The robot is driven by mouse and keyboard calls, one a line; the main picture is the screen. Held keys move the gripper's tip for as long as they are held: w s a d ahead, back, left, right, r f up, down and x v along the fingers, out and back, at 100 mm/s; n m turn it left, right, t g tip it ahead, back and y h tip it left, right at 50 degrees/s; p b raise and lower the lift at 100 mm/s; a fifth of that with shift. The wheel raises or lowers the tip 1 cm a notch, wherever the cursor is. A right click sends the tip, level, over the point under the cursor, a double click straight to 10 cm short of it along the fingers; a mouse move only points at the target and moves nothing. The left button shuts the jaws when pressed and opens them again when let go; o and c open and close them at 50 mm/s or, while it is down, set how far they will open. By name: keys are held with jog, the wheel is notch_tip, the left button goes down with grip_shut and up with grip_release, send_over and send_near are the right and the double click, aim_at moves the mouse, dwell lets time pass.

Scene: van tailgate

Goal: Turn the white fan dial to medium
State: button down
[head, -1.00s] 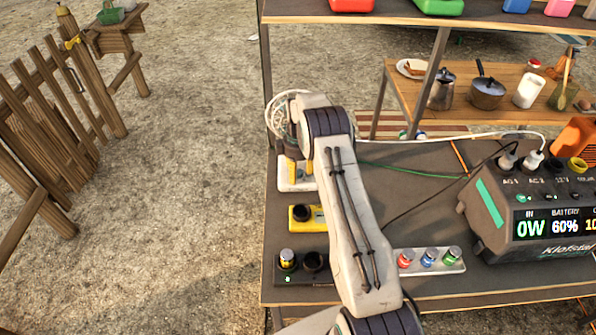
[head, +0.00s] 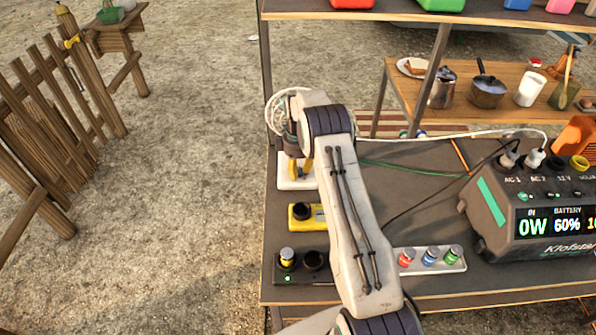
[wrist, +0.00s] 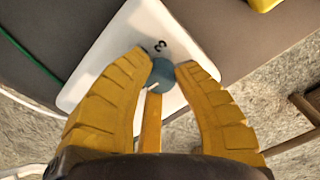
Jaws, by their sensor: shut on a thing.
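The white fan base (head: 286,183) stands at the table's left edge, and part of the fan's round wire cage (head: 279,100) shows behind my arm. In the wrist view the white base (wrist: 100,73) fills the middle, with a round teal dial (wrist: 161,73) on it. A dark "3" is printed beside the dial, and a pale mark shows on its lower-left part. My gripper (wrist: 167,68) has its yellow fingers on both sides of the dial, shut on it. In the head view my gripper (head: 300,170) is over the white base. Other dial markings are hidden.
A yellow box with a black knob (head: 302,214) and a dark panel (head: 296,279) are nearer on the table. A strip with red, blue and green knobs (head: 430,260) lies right of my arm. A power station (head: 530,215) stands farther right, with cables crossing behind.

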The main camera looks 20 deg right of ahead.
jog(key=m+b, duration=0.1)
jog(key=m, duration=0.2)
jog(key=shift+f+b, duration=0.2)
jog(key=shift+b, duration=0.15)
jog(key=shift+s+m+b, duration=0.1)
jog(key=shift+m+b, duration=0.4)
jog(key=shift+m, duration=1.2)
jog(key=c, duration=0.9)
grip_release()
jog(key=shift+r, duration=0.15)
